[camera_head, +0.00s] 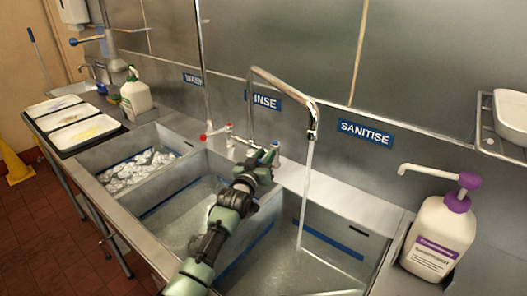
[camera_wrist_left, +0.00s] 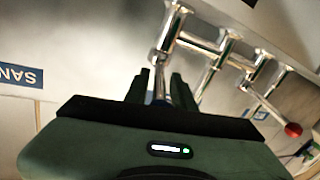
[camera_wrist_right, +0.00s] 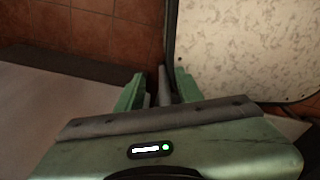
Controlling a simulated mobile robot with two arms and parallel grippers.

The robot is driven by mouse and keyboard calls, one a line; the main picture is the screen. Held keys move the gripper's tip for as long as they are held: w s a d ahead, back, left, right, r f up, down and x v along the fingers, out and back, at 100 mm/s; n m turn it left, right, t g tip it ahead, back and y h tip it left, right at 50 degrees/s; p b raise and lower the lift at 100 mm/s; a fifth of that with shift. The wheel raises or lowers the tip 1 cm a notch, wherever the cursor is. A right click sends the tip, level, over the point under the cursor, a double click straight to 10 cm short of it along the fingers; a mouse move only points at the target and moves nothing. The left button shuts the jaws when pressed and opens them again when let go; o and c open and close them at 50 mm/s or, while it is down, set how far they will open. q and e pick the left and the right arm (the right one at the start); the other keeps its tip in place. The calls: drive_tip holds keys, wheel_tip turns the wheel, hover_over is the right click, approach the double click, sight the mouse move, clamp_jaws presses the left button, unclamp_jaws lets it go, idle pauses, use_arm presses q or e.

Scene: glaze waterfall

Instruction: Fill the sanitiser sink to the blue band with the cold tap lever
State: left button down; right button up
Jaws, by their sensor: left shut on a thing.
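The swan-neck tap (camera_head: 283,82) pours a thin stream of water (camera_head: 305,190) into the right-hand sink (camera_head: 345,222), below the SANITISE sign (camera_head: 366,133). Its water surface (camera_head: 300,272) lies below the blue band (camera_head: 330,241) on the back wall. My left gripper (camera_head: 266,163) is at the blue-marked cold tap lever (camera_head: 275,148). In the left wrist view the fingers (camera_wrist_left: 159,88) are shut on the chrome lever, whose held end is mostly hidden. My right gripper (camera_wrist_right: 158,90) shows only in its wrist view, fingers apart, with no clear object held.
The red-marked tap lever (camera_head: 204,136) is left of the cold one. The middle sink (camera_head: 190,210) holds water; the left sink (camera_head: 135,170) holds suds. A purple-topped pump bottle (camera_head: 440,235) stands right of the sanitise sink. Trays (camera_head: 80,132) lie far left.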

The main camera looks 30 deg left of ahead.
use_arm(q)
drive_tip(key=shift+w+d+r+n+y+p, duration=0.1)
drive_tip(key=shift+d+r+n+y+p, duration=0.25)
drive_tip(key=shift+r+n+y, duration=0.2)
drive_tip(key=shift+d+f+n+y, duration=0.25)
drive_tip(key=shift+d+f+y, duration=0.15)
drive_tip(key=shift+y, duration=0.25)
drive_tip(key=c, duration=1.5)
unclamp_jaws()
drive_tip(key=shift+c, duration=0.2)
drive_tip(key=shift+o, duration=0.4)
drive_tip(key=shift+f, duration=0.1)
drive_tip(key=shift+s+f, duration=0.1)
drive_tip(key=shift+s, duration=0.1)
drive_tip(key=v, duration=0.7)
drive_tip(key=shift+s+r+b, duration=0.25)
drive_tip(key=shift+b, duration=0.1)
